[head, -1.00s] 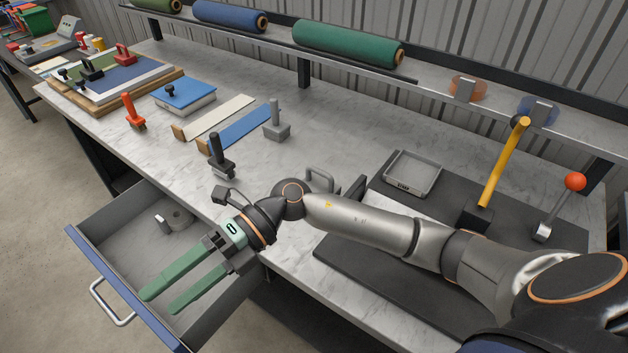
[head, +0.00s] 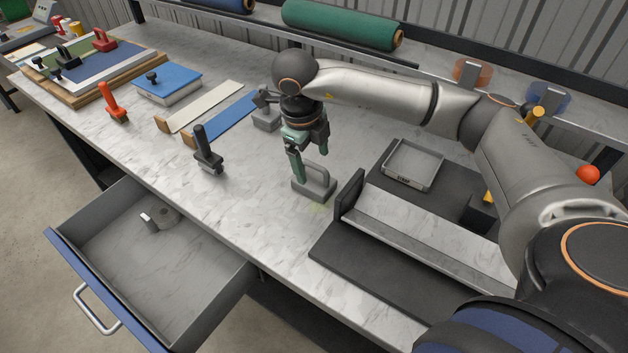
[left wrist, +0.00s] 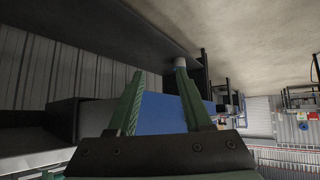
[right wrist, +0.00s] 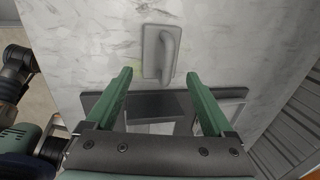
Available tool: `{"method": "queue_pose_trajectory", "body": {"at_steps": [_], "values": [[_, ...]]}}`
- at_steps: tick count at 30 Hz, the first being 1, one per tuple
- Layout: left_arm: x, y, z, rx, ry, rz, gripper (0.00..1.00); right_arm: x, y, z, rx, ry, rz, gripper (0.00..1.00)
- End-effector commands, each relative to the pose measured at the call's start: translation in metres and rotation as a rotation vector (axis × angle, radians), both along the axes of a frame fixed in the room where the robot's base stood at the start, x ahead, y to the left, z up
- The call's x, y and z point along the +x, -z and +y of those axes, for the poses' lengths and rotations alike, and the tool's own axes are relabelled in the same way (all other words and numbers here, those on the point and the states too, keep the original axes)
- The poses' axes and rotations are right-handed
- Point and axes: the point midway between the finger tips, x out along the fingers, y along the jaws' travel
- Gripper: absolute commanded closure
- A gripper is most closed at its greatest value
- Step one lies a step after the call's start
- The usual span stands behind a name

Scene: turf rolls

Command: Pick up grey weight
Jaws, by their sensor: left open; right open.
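The grey weight (head: 313,186) is a flat block with a loop handle on top. It stands on the bench, left of the dark plate. In the right wrist view the weight (right wrist: 154,52) lies beyond the fingertips, roughly centred between them, with its handle on its right side. My right gripper (head: 302,170) points down over the weight, open and empty; in the head view its green finger overlaps the block, and whether they touch I cannot tell. My left gripper (left wrist: 161,70) is open and empty in the left wrist view, and does not show in the head view.
A dark plate with a pale strip and upright stop (head: 349,195) stands right of the weight. A grey tray (head: 412,164) is behind it. A black-handled tool (head: 207,150) stands to the left. An open drawer (head: 165,265) holds a small grey piece (head: 165,216).

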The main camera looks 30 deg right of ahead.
Motion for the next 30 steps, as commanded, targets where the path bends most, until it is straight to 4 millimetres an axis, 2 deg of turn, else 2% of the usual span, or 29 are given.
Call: {"method": "queue_pose_trajectory", "body": {"at_steps": [3,8,15,18,26,30], "values": [[0.0,-0.001,0.0,0.0,0.0,0.0,0.5,0.001,0.014,-0.002,0.002,0.001,0.001,0.13],[0.0,-0.003,0.0,0.0,0.0,0.001,0.5,0.003,0.025,-0.004,0.002,0.0,0.002,0.13],[0.0,-0.008,0.0,0.0,0.0,0.001,0.5,0.009,0.059,-0.009,0.002,0.001,0.003,0.13],[0.0,-0.009,0.0,0.0,0.0,0.001,0.5,0.01,0.068,-0.01,0.004,0.0,0.002,0.13],[-0.001,-0.008,0.0,0.0,0.0,0.001,0.5,0.011,0.071,-0.01,0.003,-0.001,0.0,0.13],[-0.001,-0.008,0.0,0.0,0.001,0.001,0.5,0.011,0.071,-0.01,0.003,-0.001,0.0,0.28]]}}
